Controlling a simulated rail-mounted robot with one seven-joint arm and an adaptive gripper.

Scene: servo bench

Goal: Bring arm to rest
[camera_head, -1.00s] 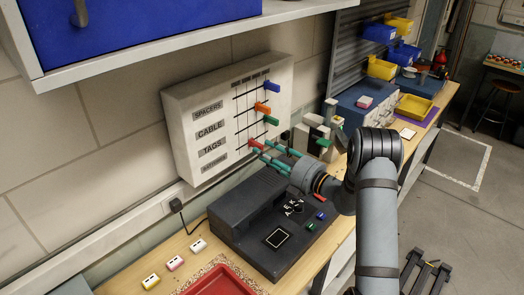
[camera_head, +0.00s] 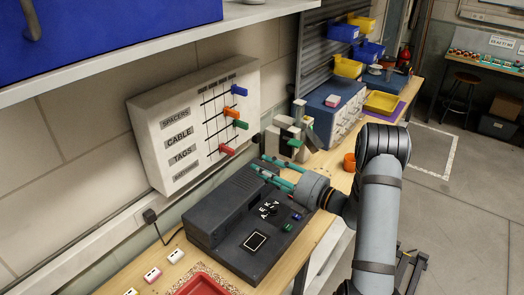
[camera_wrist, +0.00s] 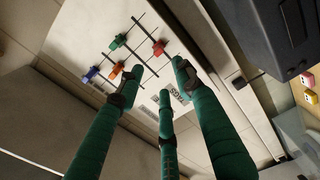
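My gripper (camera_head: 274,173) has green fingers and reaches over the dark grey console (camera_head: 240,217), in front of the white wall panel (camera_head: 160,150). In the wrist view the fingers (camera_wrist: 155,90) are spread apart with nothing between them. The panel has slots with coloured sliders: blue (camera_head: 239,90), orange (camera_head: 232,112), green (camera_head: 240,125) and red (camera_head: 227,150). The red one stands lowest, to the left of my fingertips, with a gap between. The sliders also show beyond the fingers in the wrist view, with red (camera_wrist: 159,47) nearest the right finger.
A red tray (camera_head: 203,285) and small labelled blocks (camera_head: 152,274) lie at the front of the bench. A grey device (camera_head: 290,135) and an orange ring (camera_head: 349,161) are behind my gripper. Open floor lies at right.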

